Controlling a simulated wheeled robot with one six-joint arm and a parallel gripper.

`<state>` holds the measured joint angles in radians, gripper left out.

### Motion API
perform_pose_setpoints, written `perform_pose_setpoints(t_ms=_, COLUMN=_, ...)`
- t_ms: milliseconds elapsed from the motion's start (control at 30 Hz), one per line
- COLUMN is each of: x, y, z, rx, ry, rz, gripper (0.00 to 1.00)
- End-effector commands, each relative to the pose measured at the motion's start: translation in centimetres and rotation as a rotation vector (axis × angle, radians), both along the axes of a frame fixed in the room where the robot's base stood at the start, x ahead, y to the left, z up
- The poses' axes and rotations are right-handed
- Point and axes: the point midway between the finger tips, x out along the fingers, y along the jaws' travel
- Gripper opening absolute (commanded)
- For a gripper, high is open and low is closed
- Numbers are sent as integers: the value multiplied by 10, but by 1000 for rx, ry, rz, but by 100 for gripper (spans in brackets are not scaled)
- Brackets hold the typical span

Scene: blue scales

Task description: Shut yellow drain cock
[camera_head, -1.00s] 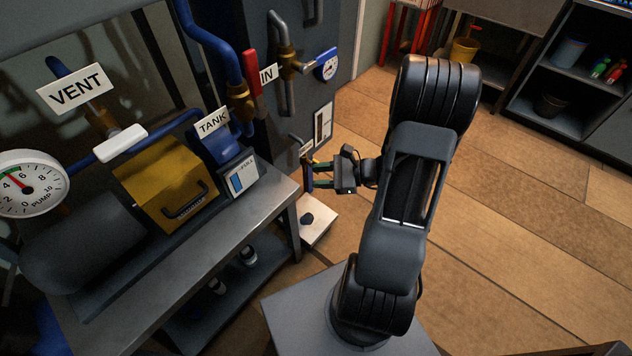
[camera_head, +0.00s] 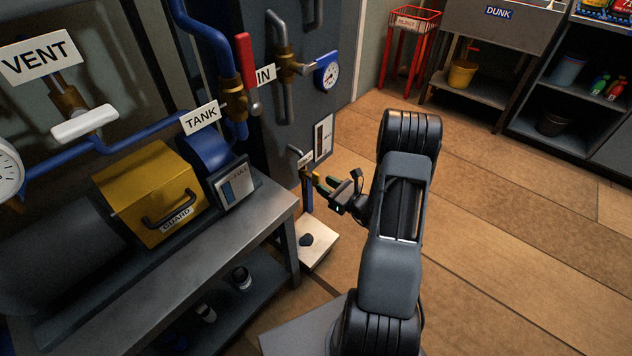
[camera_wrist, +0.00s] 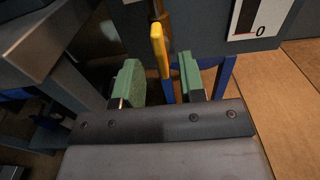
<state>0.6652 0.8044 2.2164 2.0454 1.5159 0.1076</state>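The yellow drain cock lever (camera_wrist: 159,50) stands upright in the wrist view, on a brass-coloured fitting (camera_wrist: 163,16). In the head view a small bit of yellow (camera_head: 316,178) shows by my gripper's tips. My gripper (camera_wrist: 160,82) is open, with its two green-padded fingers on either side of the lever's line. The lever's lower end shows between the finger tips, with a gap on both sides; I cannot tell whether it lies within their reach. A blue post or pipe (camera_wrist: 167,90) shows below the lever.
The metal bench (camera_head: 262,205) with a yellow guard box (camera_head: 150,195) stands left of my gripper. The dark tank cabinet (camera_head: 335,60) is behind it. A pale floor box (camera_head: 318,243) sits below. Wooden floor (camera_head: 500,230) to the right is clear.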

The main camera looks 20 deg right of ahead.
Motion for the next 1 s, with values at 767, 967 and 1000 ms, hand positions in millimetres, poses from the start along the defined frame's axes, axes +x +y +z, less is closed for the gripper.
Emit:
perform_pose_setpoints(t_ms=767, x=40, y=19, z=0, rx=0, ry=0, rz=0, gripper=36)
perform_pose_setpoints(t_ms=967, x=40, y=18, z=0, rx=0, ry=0, rz=0, gripper=17)
perform_pose_setpoints(t_ms=1000, x=40, y=18, z=0, rx=0, ry=0, rz=0, gripper=13)
